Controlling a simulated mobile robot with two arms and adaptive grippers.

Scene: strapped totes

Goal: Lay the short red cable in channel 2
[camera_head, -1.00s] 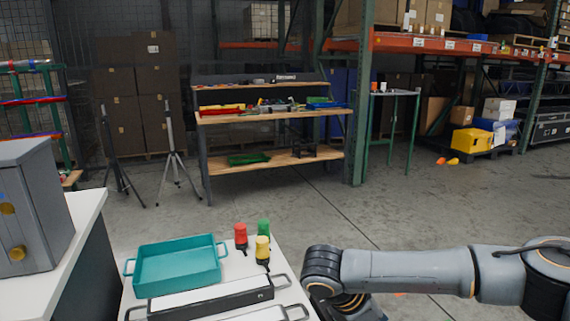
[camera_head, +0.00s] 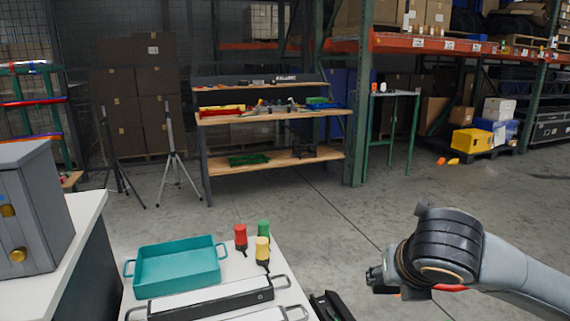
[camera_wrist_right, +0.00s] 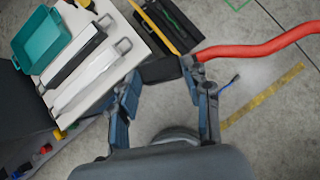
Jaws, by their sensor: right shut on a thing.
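A thick red cable (camera_wrist_right: 255,52) runs in the right wrist view from my right fingertips out to the right edge. My right gripper (camera_wrist_right: 165,70) is shut, with a dark block between its fingers beside the cable's end; the exact contact is hard to tell. In the head view the right gripper (camera_head: 375,280) is right of the white table, and a bit of red shows under the wrist. Two long white-topped pieces with end handles (camera_head: 210,297) lie on the table. No channel number is readable. My left gripper is not in view.
A teal tray (camera_head: 178,268) and red, green and yellow capped bottles (camera_head: 262,248) stand on the table (camera_head: 240,272). A grey cabinet (camera_head: 30,210) is at left.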

